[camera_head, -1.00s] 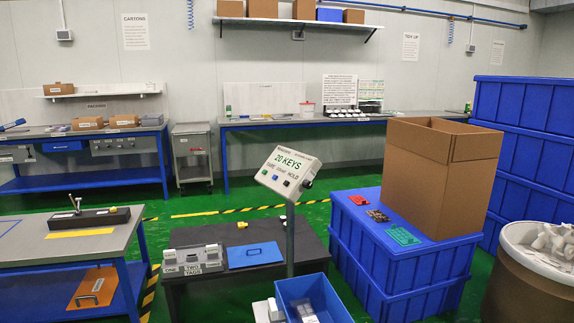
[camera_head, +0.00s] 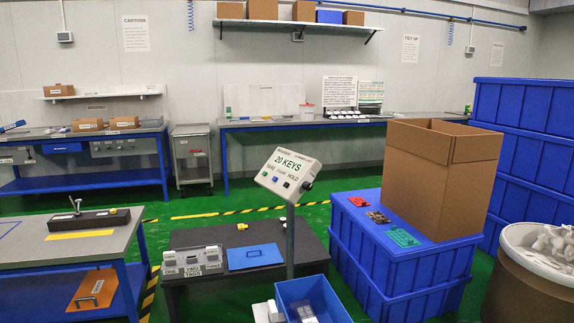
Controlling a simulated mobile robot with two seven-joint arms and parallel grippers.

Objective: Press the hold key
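The grey indicator box (camera_head: 290,173) stands tilted on a thin post in the middle of the head view. Its display reads "20 KEYS", with small labels below it, the rightmost reading "HOLD". A row of small keys sits under the labels. A dark round part shows at the box's right side. Nothing touches the box or its keys. Neither of my grippers is in view.
A blue open bin (camera_head: 314,285) sits below the post, beside a dark low table (camera_head: 215,238) with grey tag holders. Stacked blue crates (camera_head: 400,268) carry a large cardboard box (camera_head: 440,175) at right. A grey workbench (camera_head: 60,245) stands at left.

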